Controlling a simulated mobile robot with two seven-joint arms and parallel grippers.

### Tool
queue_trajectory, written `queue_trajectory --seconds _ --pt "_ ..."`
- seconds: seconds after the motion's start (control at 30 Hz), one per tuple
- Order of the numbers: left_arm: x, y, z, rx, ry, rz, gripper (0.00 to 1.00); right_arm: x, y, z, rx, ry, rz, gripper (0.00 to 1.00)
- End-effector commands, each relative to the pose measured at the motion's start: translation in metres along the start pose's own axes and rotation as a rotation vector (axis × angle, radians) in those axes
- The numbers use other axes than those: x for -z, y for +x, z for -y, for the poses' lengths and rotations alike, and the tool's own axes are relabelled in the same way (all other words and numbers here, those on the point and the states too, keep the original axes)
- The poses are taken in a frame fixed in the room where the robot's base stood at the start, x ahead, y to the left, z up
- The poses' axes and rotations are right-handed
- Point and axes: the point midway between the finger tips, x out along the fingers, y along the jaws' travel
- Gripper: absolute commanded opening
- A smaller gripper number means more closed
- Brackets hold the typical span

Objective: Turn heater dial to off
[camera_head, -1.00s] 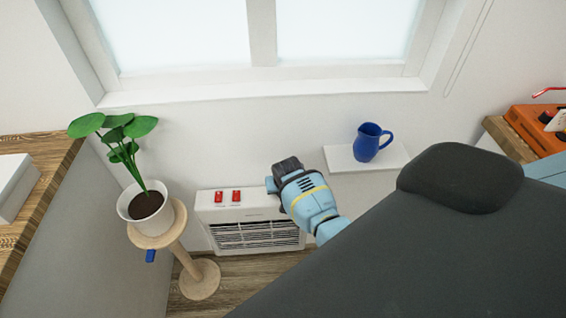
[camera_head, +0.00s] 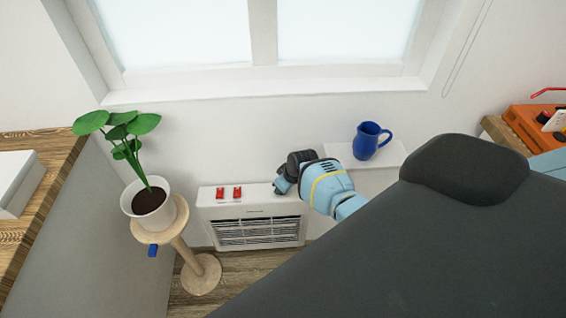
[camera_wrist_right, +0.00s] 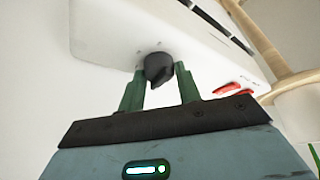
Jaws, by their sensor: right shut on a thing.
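The white heater (camera_head: 255,212) stands on the floor against the wall below the window. Its top carries two red switches (camera_head: 229,192) on the left. In the right wrist view, the black heater dial (camera_wrist_right: 158,70) sits on the heater's white surface (camera_wrist_right: 110,25). The green fingers of my right gripper (camera_wrist_right: 158,88) are shut on the dial, one on each side. In the head view my right gripper (camera_head: 281,186) is at the heater's top right and hides the dial. I cannot read any dial marking. My left gripper is not in view.
A potted plant (camera_head: 150,203) on a round wooden stand (camera_head: 201,273) is close left of the heater. A blue jug (camera_head: 368,141) stands on a white wall shelf (camera_head: 392,154) to the right. An orange object (camera_head: 530,127) is at far right.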

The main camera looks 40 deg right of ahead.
Motion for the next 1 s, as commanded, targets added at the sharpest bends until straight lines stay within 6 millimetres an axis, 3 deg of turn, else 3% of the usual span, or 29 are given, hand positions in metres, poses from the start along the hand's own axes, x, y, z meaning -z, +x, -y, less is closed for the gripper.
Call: queue_trajectory --seconds 0.47,0.5,0.63,1.0 --pt "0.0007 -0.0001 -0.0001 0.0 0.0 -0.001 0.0 -0.0025 0.0011 0.0001 0.005 -0.012 0.006 0.11" --pt "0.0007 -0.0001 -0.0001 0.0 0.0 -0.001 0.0 -0.0025 0.0011 0.0002 0.005 -0.011 0.006 0.39" --pt "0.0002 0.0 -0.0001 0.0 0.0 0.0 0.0 -0.0018 0.0008 0.0001 0.005 -0.011 0.004 0.55" --pt "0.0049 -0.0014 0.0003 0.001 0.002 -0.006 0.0 0.0013 -0.0084 -0.0004 0.003 -0.011 -0.001 0.55"
